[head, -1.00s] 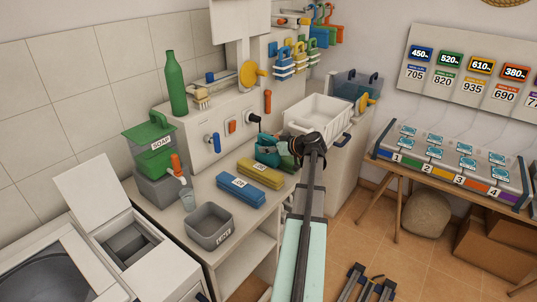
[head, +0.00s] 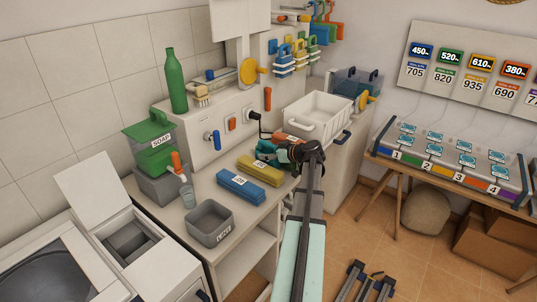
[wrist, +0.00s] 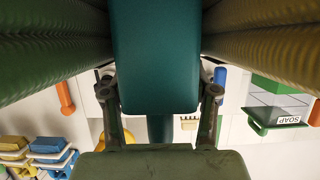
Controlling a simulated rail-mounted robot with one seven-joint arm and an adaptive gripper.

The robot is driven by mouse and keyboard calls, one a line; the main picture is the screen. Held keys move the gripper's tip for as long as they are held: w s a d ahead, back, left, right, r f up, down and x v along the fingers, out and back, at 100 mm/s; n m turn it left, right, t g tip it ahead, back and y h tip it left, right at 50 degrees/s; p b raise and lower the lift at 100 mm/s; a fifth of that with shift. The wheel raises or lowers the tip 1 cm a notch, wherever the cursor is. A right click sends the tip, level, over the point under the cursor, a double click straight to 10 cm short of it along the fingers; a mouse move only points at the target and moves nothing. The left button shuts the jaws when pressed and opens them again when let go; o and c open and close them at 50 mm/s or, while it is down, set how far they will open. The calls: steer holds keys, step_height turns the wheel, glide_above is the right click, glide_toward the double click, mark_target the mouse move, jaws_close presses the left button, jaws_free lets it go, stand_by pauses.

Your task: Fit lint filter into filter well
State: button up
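My gripper (head: 270,152) is over the back right of the white counter, close to the control panel. In the wrist view its two dark finger links stand apart, with a teal block (wrist: 155,55) between them. A blurred green block (wrist: 160,166) hides the fingertips; whether they press on it cannot be told. I cannot clearly pick out the lint filter. A grey recess (head: 128,238) under a raised lid in the white machine at lower left looks like the filter well. My gripper is far to its right.
A blue labelled block (head: 240,187), a yellow block (head: 260,170) and a grey lint bin (head: 208,225) are on the counter. The soap dispenser (head: 152,155) stands at left. A white basket (head: 318,115) is behind my gripper. Handles stick out of the panel.

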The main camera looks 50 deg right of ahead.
steer(key=shift+r, duration=0.15)
steer(key=shift+s+r, duration=0.1)
steer(key=shift+s, duration=0.05)
steer(key=b+v, duration=0.2)
steer(key=v, duration=0.9)
steer(key=shift+s, duration=0.35)
steer(key=shift+r, duration=0.1)
